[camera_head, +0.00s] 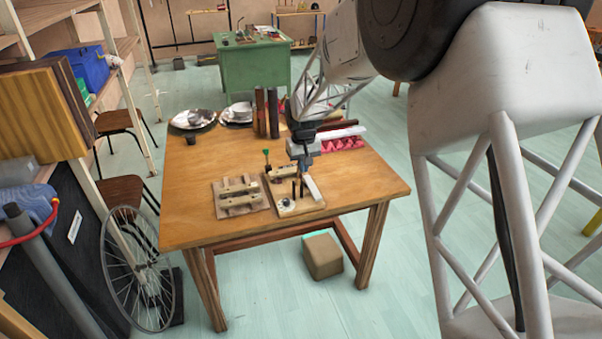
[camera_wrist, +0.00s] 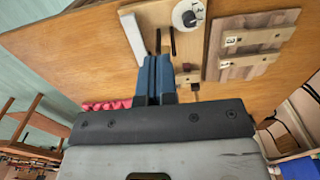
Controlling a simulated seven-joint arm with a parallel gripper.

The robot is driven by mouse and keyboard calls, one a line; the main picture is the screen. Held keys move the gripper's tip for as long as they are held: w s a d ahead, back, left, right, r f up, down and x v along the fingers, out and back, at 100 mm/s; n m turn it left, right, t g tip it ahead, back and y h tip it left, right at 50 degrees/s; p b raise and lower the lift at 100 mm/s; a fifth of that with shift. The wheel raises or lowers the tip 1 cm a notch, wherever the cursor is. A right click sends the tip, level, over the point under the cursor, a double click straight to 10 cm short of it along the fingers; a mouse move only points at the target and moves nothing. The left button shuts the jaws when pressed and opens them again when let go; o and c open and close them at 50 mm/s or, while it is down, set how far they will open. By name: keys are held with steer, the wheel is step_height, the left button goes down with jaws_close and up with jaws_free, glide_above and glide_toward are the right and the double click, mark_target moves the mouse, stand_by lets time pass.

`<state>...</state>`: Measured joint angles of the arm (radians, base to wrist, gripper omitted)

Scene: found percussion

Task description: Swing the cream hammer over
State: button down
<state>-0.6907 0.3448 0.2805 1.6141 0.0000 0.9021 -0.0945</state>
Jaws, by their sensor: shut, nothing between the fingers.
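A pale cream-white bar, which looks like the cream hammer (camera_head: 314,190), lies along the right side of a small wooden board (camera_head: 286,211) near the table's front. It also shows in the wrist view (camera_wrist: 133,38). My gripper (camera_head: 303,176) points down over this board, just beside the bar. In the wrist view its blue fingers (camera_wrist: 156,60) are together and hold nothing. I see a gap between them and the bar there. Thin dark pegs (camera_wrist: 172,42) stand near the fingertips. A white round dial (camera_wrist: 188,15) is on the same board. I cannot tell how the bar is hinged.
A second board (camera_head: 240,205) with wooden bars lies to the left. A green-topped knob (camera_head: 266,153) stands behind. Dark upright cylinders (camera_head: 266,112), metal plates (camera_head: 192,119) and a pink ridged piece (camera_head: 343,144) are farther back. The table (camera_head: 190,185) is bare at front left and right.

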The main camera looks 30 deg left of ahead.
steer(key=shift+w+a, duration=0.4)
steer(key=shift+a, duration=0.05)
steer(key=shift+w+a, duration=0.25)
steer(key=shift+w, duration=0.05)
steer(key=shift+w+a, duration=0.2)
steer(key=shift+d, duration=0.1)
stand_by(0.8)
